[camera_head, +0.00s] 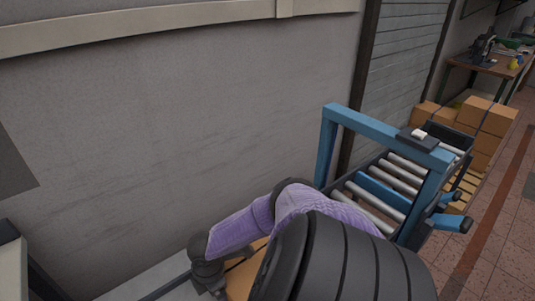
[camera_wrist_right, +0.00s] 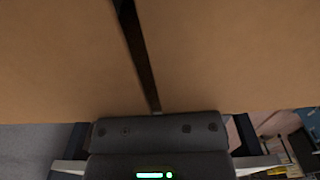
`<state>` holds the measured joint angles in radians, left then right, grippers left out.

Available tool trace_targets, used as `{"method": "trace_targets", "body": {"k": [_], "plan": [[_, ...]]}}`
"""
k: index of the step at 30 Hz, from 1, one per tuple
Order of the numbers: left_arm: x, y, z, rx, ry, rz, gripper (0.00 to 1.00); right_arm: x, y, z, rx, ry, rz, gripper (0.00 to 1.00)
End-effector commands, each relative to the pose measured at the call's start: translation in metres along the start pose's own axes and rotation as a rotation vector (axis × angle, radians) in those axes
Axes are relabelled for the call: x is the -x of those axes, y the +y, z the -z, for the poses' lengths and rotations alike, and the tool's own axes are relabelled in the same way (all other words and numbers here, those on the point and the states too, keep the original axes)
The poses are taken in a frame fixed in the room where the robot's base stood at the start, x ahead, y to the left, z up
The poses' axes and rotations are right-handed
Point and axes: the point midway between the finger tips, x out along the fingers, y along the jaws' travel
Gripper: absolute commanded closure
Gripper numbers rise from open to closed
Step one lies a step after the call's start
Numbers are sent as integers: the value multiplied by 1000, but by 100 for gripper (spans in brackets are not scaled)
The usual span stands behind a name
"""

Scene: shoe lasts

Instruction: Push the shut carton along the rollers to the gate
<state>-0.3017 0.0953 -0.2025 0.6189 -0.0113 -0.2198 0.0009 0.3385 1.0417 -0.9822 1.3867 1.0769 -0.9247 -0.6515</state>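The carton (camera_head: 242,281) shows as a small orange-brown patch low in the head view, mostly hidden behind my right arm. In the right wrist view its brown face (camera_wrist_right: 230,60) fills the upper part, with a dark strip down the middle. My right gripper (camera_head: 206,279) is at the carton's left side in the head view. In the wrist view its dark body (camera_wrist_right: 160,132) is up against or very close to the carton; contact and finger opening cannot be told. The blue gate (camera_head: 375,122) spans the rollers (camera_head: 375,207) at right. My left gripper is out of view.
A small dark device (camera_head: 417,139) with a white top sits on the gate. Stacked boxes (camera_head: 487,117) stand beyond the rollers, and a workbench (camera_head: 492,65) is farther back. A grey wall (camera_head: 180,120) runs along the left. Tiled floor (camera_head: 500,225) is clear at right.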

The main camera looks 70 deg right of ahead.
Motion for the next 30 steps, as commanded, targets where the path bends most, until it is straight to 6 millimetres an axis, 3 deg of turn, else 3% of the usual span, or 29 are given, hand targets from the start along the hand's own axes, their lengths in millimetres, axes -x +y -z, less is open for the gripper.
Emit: {"method": "trace_targets", "body": {"k": [30], "plan": [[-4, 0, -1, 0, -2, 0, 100, -1, -1, -63, 0, -5, 3, 12]]}}
